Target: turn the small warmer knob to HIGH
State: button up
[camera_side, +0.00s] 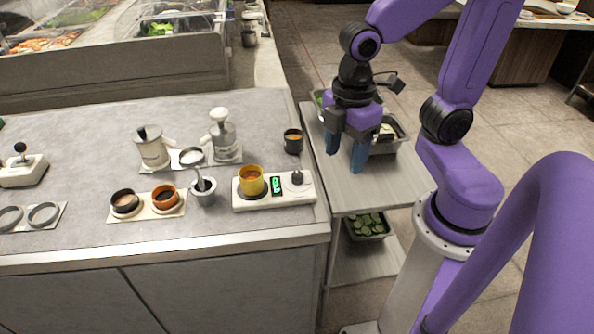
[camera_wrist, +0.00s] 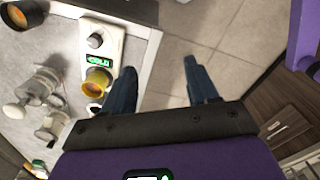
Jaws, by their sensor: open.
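The small warmer (camera_side: 272,191) is a white slab near the right end of the grey counter. It carries a yellow cup (camera_side: 251,179), a lit green display (camera_side: 276,186) and a grey knob (camera_side: 297,178) at its right end. In the wrist view the knob (camera_wrist: 96,40) is at the top of the warmer and the display (camera_wrist: 98,60) looks like it reads COLD. My gripper (camera_side: 345,158) is open and empty, to the right of the warmer, over the side cart. In the wrist view its blue fingers (camera_wrist: 163,92) are spread apart, with floor visible between them.
A dark cup (camera_side: 293,141) stands behind the knob. A grey mortar with a pestle (camera_side: 203,190) and two sauce cups on a board (camera_side: 146,204) stand left of the warmer. The counter's front strip is clear.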

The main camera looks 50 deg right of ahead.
jog(key=w+d+n, duration=0.1)
jog(key=w+n, duration=0.2)
jog(key=w, duration=0.6)
jog(key=n, duration=0.3)
send_near(297, 175)
jog(key=shift+g, duration=0.4)
notch_tip(297, 175, down, 9)
jog(key=shift+w+r, duration=0.1)
jog(key=shift+w, duration=0.05)
jog(key=c, duration=1)
